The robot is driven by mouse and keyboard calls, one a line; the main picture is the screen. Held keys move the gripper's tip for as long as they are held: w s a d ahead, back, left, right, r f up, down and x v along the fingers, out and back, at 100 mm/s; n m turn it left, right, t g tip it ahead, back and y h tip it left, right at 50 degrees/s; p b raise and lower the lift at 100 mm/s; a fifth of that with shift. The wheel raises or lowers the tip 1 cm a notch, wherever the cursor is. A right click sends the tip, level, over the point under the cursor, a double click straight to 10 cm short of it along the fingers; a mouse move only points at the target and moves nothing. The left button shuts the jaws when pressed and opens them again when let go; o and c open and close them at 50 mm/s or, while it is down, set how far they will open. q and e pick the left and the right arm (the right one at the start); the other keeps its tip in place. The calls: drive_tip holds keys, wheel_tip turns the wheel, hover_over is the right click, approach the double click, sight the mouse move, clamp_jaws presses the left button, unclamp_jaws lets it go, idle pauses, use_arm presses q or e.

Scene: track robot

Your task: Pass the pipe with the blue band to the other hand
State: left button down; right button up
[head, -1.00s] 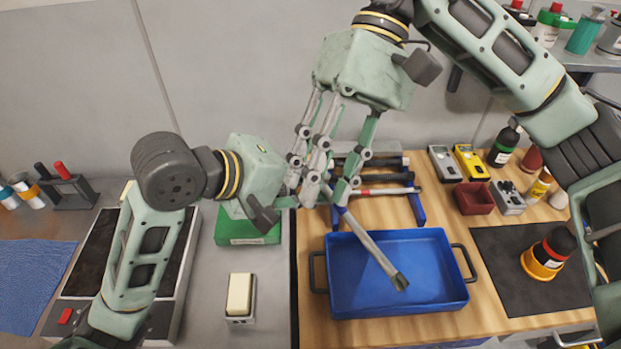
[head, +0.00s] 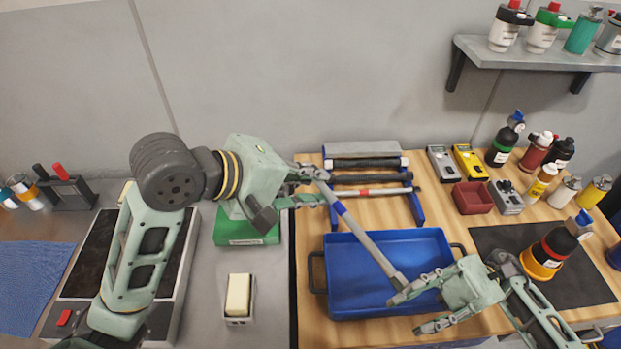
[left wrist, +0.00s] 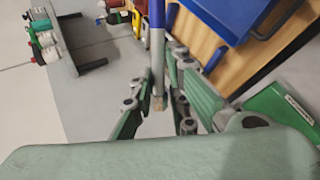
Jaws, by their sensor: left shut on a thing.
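The pipe with the blue band (head: 365,242) is a grey tube with a blue ring near its upper end. My left gripper (head: 318,185) is shut on that upper end, and the pipe slants down to the right over the blue tray. In the left wrist view the pipe (left wrist: 158,60) stands between my left gripper's fingers (left wrist: 160,100). My right gripper (head: 408,312) is open and empty at the tray's lower right. Its upper finger is close to the pipe's lower end; I cannot tell if they touch.
The blue tray (head: 440,240) with dark handles lies on the wooden bench. Behind it a rack (head: 417,208) holds several pipes, one with a red band. Bottles, meters and a red bin (head: 473,197) stand at the right. A green box (head: 245,235) is below my left gripper.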

drive_tip(key=s+d+f+m+t, duration=0.1)
drive_tip(key=s+f+m+t, duration=0.15)
drive_tip(key=s+f, duration=0.35)
drive_tip(key=s+d+f+m+t, duration=0.1)
drive_tip(key=s+d+f+m, duration=0.15)
drive_tip(key=s, duration=0.55)
drive_tip(key=s+d+f+m+t+h, duration=0.25)
drive_tip(key=f+m+t+h, duration=0.2)
drive_tip(key=f+m, duration=0.8)
drive_tip(key=s+d+f+m+t+h, duration=0.2)
drive_tip(key=d+f+m+t+h, duration=0.3)
drive_tip(key=f+m, duration=0.75)
drive_tip(key=s+d+f+m+t+h, duration=0.15)
drive_tip(key=f+m+t+h, duration=0.25)
drive_tip(key=f+m+h, duration=0.8)
drive_tip(key=a+f+m+g+y, duration=0.1)
drive_tip(key=a+f+m+g, duration=0.2)
drive_tip(key=f+m, duration=0.4)
drive_tip(key=s+a+f+m+g, duration=0.1)
drive_tip(key=a+f+m+g, duration=0.2)
drive_tip(key=f+m, duration=0.4)
drive_tip(key=shift+s+a+m+g+y, duration=0.3)
drive_tip(key=shift+a+m+g+y, duration=0.1)
drive_tip(key=shift+m+g, duration=0.45)
